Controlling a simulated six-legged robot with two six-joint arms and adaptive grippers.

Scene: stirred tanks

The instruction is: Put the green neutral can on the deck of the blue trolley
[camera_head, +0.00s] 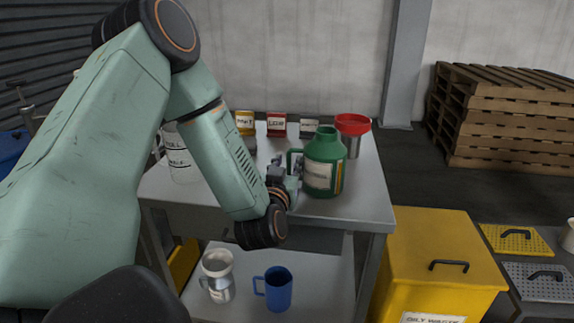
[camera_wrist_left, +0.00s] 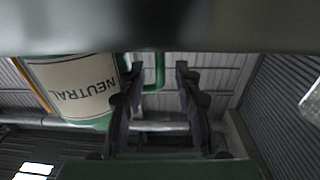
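The green can (camera_head: 324,160) stands upright on the grey table's top, its handle toward the left. The wrist view shows its label, reading NEUTRAL (camera_wrist_left: 75,92), and the handle (camera_wrist_left: 159,72). My left gripper (camera_head: 281,178) is at the handle side of the can. In the wrist view its two fingers (camera_wrist_left: 158,105) are apart, with the handle showing between them; whether they touch it I cannot tell. A blue surface (camera_head: 12,148) shows at the far left edge, mostly cut off; I cannot tell if it is the trolley. My right gripper is not in view.
A red-topped container (camera_head: 352,134) stands close behind the can. Small tins (camera_head: 277,125) line the table's back, and a white jug (camera_head: 180,160) stands left. A metal jug (camera_head: 218,277) and blue mug (camera_head: 278,289) are on the lower shelf. A yellow bin (camera_head: 430,250) stands right.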

